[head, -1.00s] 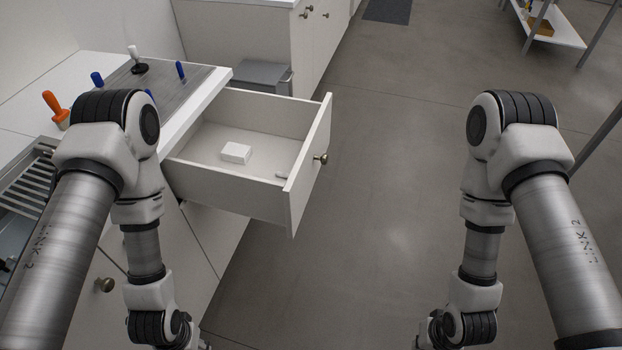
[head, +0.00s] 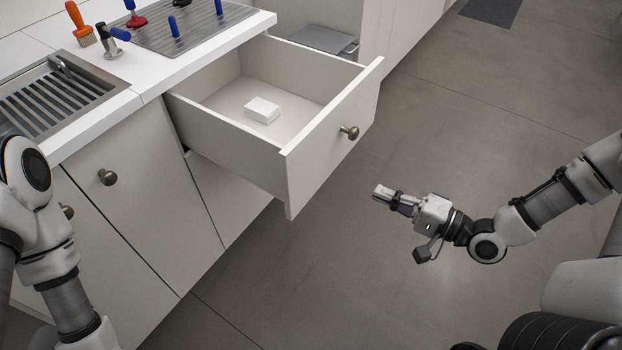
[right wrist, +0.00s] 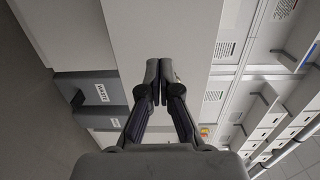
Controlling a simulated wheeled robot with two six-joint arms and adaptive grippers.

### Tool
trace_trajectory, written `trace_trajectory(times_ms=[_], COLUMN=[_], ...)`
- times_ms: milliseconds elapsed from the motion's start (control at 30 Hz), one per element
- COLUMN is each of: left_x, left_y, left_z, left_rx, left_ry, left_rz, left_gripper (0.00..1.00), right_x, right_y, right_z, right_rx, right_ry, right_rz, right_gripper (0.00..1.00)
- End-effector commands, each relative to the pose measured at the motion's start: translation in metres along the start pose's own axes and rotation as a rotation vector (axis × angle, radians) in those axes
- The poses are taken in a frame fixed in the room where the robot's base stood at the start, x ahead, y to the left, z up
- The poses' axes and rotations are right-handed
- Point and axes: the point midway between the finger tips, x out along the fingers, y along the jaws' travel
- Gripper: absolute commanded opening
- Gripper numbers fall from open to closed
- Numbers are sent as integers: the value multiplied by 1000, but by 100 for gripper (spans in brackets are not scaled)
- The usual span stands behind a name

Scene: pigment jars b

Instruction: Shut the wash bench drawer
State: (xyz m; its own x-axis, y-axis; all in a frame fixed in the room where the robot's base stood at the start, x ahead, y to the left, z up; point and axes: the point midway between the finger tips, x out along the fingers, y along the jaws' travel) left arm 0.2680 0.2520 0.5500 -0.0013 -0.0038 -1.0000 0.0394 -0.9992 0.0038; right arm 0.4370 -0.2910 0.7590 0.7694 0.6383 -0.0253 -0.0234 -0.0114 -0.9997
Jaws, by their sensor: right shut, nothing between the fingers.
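The wash bench drawer (head: 215,140) is pulled well out of the white bench. Its front panel (head: 325,150) faces right and has a round brass-coloured knob (head: 349,132). A small white box (head: 262,109) lies on the drawer floor. My right gripper (head: 380,193) is to the right of the drawer front, apart from it, pointing left towards it. In the right wrist view the fingers (right wrist: 159,75) are shut with nothing between them, before a plain pale surface. My left arm shows at the left edge of the head view, but its gripper is out of view.
The bench top (head: 140,75) carries a sink rack (head: 55,95), a steel drainer (head: 190,25), an orange-handled brush (head: 80,25) and several blue-handled tools. A cupboard knob (head: 107,177) sticks out below. The floor (head: 310,270) right of the drawer is clear.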

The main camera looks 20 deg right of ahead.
Motion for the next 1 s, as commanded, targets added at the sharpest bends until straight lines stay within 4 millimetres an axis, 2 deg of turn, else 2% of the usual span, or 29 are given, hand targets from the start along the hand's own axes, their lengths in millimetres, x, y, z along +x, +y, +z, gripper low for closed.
trace_trajectory(times_ms=[33,267,500,800,1000], left_x=[14,23,46,60,64], left_y=[0,0,0,0,0], left_z=[-1,-1,-1,-1,-1], left_rx=[0,0,0,0,0], left_ry=[1,2,1,1,1], left_rz=[0,0,0,0,0], left_gripper=[42,42,42,42,42], right_x=[-2,10,49,106,134], right_y=[10,7,8,4,2], right_z=[-6,-8,-8,-10,-12], right_rx=[3,-4,-8,-9,-6], right_ry=[26,26,22,23,27], right_rz=[-20,-30,-26,-26,-27], right_gripper=[0,0,0,0,0])
